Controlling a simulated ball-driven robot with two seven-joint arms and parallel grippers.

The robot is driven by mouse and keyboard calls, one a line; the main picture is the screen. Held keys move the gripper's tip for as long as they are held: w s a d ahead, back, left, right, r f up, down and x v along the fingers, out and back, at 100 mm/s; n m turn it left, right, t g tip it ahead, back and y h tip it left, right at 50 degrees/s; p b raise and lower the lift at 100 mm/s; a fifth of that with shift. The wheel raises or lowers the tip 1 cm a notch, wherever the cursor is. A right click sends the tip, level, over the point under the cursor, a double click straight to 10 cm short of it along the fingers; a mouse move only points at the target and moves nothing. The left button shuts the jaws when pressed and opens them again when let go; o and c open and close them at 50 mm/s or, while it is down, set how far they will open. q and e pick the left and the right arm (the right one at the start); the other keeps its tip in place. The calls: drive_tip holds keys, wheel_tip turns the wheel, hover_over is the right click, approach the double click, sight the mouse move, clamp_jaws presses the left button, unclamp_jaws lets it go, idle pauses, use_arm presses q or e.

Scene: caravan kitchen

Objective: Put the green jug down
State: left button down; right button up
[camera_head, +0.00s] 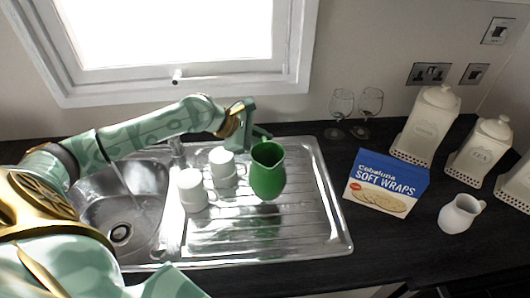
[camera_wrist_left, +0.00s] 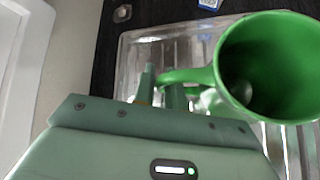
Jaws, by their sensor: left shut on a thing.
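The green jug (camera_head: 267,178) is upright, over the ribbed steel draining board (camera_head: 305,225) right of the sink bowl. A faint green reflection shows on the steel below it, apart from its base, so it seems held above the board. My left gripper (camera_head: 259,133) reaches it from behind left and is shut on its handle. In the left wrist view the fingers (camera_wrist_left: 167,88) are at the handle, and the open mouth of the jug (camera_wrist_left: 268,68) fills the right side. The base of the jug is hidden there. My right gripper is not in view.
Two white mugs (camera_head: 192,190) (camera_head: 222,167) stand close left of the jug on the board. Two wine glasses (camera_head: 341,104) (camera_head: 371,102), a Soft Wraps box (camera_head: 385,185), a white jug (camera_head: 461,214) and white canisters (camera_head: 426,125) stand on the dark worktop. The board's front right is clear.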

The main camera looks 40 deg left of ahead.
use_arm(q)
drive_tip(key=shift+w+a+f, duration=0.15)
drive_tip(key=shift+w+f, duration=0.25)
drive_tip(key=shift+f, duration=0.05)
wheel_tip(320, 180, down, 3)
drive_tip(key=shift+w+a+f+b, duration=0.1)
drive_tip(key=shift+w+f+b, duration=0.05)
drive_tip(key=shift+b, duration=0.8)
drive_tip(key=c, duration=1.5)
unclamp_jaws()
drive_tip(key=shift+f, duration=0.15)
drive_tip(key=shift+o, duration=0.2)
